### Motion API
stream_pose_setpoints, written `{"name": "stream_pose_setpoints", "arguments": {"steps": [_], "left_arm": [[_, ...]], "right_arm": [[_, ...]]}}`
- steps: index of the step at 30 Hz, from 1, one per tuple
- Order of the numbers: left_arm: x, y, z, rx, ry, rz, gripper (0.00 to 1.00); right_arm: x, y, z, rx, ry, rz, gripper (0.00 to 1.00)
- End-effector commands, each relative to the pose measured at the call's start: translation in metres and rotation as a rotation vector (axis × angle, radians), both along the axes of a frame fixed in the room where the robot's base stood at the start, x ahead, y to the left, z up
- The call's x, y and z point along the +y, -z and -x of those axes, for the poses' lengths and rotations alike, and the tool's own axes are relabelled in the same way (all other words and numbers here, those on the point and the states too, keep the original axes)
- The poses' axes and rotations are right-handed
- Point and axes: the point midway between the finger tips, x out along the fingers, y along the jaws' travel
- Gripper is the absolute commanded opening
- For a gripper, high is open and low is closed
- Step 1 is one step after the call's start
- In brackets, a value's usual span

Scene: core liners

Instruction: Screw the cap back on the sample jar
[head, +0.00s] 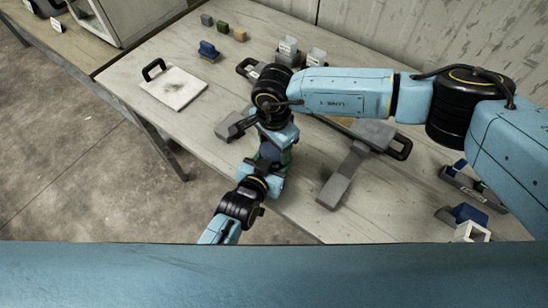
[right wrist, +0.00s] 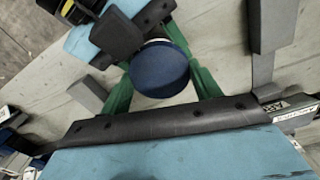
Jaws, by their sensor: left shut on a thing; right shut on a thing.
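The round dark blue cap (right wrist: 159,69) sits between the green fingers of my right gripper (right wrist: 157,52) in the right wrist view. These fingers are shut on it from both sides. A sliver of something pale shows just behind the cap; the sample jar itself is mostly hidden under it. My left gripper (right wrist: 118,36), dark with a light blue body, reaches in from the upper left beside the cap, closed at the jar. In the head view, my right gripper (head: 276,152) and left gripper (head: 262,174) meet above the table's front part, and the arms cover most of the jar and cap.
A grey T-shaped piece (head: 345,174) lies on the table (head: 125,78) right of the grippers. A white board with a black handle (head: 173,90) lies left. Small blocks (head: 223,27) and white containers (head: 288,47) stand at the back. Blue-and-grey items (head: 468,213) sit at right.

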Motion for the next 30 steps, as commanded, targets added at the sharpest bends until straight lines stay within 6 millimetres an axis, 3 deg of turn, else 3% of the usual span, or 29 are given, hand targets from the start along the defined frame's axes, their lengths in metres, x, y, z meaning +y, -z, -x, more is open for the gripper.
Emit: {"name": "stream_pose_setpoints", "arguments": {"steps": [6, 16, 17, 21, 30], "left_arm": [[-0.0009, 0.0002, 0.0006, 0.001, 0.002, 0.0, 0.0], [-0.0011, 0.0002, 0.0007, 0.001, 0.002, 0.0, 0.0], [-0.0011, 0.0002, 0.0007, 0.001, 0.002, 0.0, 0.0], [-0.0009, 0.0002, 0.0006, 0.001, 0.002, 0.0, 0.0], [-0.0004, 0.0002, 0.0004, 0.001, 0.001, 0.0, 0.0]], "right_arm": [[0.0006, -0.0004, -0.0003, -0.001, 0.209, -0.002, 0.35], [0.0007, -0.0005, -0.0005, -0.001, 0.227, -0.003, 0.35], [0.0007, -0.0005, -0.0005, -0.001, 0.227, -0.003, 0.66], [0.0005, -0.0004, -0.0004, -0.001, 0.226, -0.001, 0.84], [0.0001, -0.0014, -0.0003, -0.001, 0.225, -0.001, 0.84]]}}
